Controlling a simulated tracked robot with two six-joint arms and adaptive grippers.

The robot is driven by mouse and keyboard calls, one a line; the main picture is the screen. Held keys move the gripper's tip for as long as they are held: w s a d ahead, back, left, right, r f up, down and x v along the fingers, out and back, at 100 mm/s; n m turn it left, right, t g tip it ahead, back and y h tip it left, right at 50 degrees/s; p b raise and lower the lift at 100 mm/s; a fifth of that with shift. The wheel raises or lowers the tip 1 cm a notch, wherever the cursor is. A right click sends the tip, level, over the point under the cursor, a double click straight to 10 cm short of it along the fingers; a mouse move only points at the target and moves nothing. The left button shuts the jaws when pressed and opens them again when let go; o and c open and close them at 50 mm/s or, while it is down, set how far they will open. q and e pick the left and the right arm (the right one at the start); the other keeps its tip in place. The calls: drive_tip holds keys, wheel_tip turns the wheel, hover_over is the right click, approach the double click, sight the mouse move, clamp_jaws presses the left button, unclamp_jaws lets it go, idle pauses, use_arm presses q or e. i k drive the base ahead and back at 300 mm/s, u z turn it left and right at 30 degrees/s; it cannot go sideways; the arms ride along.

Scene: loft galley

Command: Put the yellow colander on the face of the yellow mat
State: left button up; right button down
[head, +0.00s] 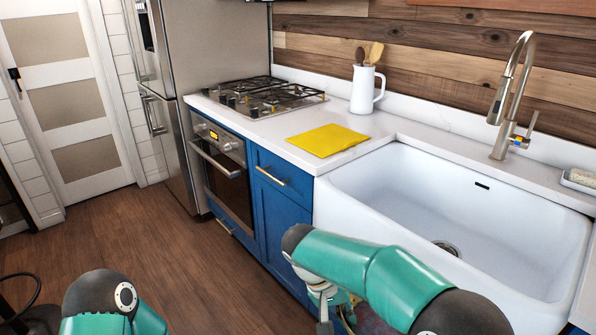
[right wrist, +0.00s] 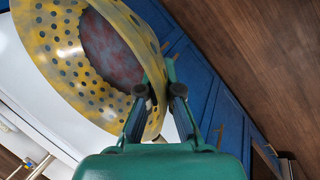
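The yellow mat (head: 328,140) lies flat on the white counter between the stove and the sink, with nothing on it. The yellow colander (right wrist: 65,60), dotted with holes and reddish-grey inside, fills the upper left of the right wrist view. My right gripper (right wrist: 160,88) has its fingers on either side of the colander's rim and appears shut on it. In the head view the right gripper (head: 325,300) is low in front of the blue cabinets, and my green arm hides most of the colander. My left arm shows at the lower left; its gripper is out of view.
The white sink (head: 440,210) with a tall faucet (head: 512,95) is right of the mat. A gas stove (head: 265,97) is to its left. A white pitcher (head: 364,90) with wooden utensils stands behind it. A sponge dish (head: 580,180) is at the far right.

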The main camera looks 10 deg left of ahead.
sight(323, 137)
drive_tip(key=u, duration=0.35)
drive_tip(key=i, duration=0.75)
drive_tip(key=u, duration=0.4)
